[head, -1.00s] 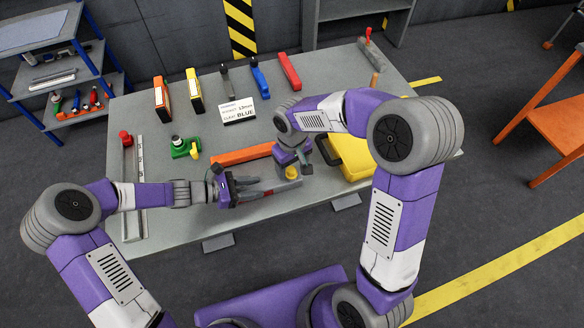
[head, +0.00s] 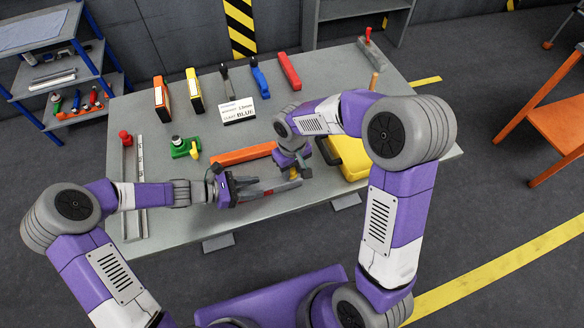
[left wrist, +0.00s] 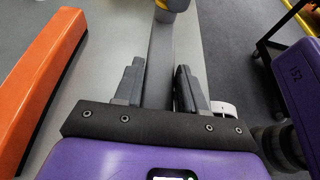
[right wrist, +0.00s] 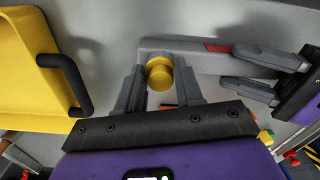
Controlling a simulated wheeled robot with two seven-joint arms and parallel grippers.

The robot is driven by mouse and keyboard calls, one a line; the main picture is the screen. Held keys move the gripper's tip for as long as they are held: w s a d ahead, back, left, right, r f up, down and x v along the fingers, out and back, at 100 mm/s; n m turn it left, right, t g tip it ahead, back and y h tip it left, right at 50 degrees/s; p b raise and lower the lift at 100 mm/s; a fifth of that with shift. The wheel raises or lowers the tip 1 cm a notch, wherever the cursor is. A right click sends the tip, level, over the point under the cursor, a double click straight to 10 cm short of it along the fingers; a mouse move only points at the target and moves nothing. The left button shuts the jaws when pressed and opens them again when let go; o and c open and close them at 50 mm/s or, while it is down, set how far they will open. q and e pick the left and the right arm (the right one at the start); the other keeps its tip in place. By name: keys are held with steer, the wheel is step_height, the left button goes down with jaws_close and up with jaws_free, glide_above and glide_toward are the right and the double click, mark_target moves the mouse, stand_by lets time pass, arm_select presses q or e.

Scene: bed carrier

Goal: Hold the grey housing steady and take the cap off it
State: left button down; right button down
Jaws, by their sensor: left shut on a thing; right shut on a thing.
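The grey housing (right wrist: 205,55) is a long bar with a red mark. In the left wrist view the housing (left wrist: 160,50) runs forward from between the fingers of my left gripper (left wrist: 158,88), which is shut on it. The yellow cap (right wrist: 160,74) is a small round piece at the housing's far end, between the fingertips of my right gripper (right wrist: 160,88), which is shut on it. The cap overlaps the housing's end in the right wrist view; I cannot tell whether it is seated or apart. In the head view my left gripper (head: 235,188) and right gripper (head: 298,168) partly hide both.
An orange bar (head: 243,154) lies just behind the housing. A yellow case (head: 350,157) with a black handle is close to the right of my right gripper. A green fixture (head: 182,147) stands left of centre on the grey table (head: 165,215). A white sign (head: 238,111) stands behind.

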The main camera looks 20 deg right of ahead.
mark_target(292, 170)
steer(key=shift+r, duration=0.25)
stand_by(0.6)
steer(key=shift+r, duration=0.95)
steer(key=shift+r, duration=2)
arm_select(q)
steer(key=c, duration=0.6)
jaws_free()
steer(key=shift+o, duration=0.2)
steer(key=shift+a, duration=0.1)
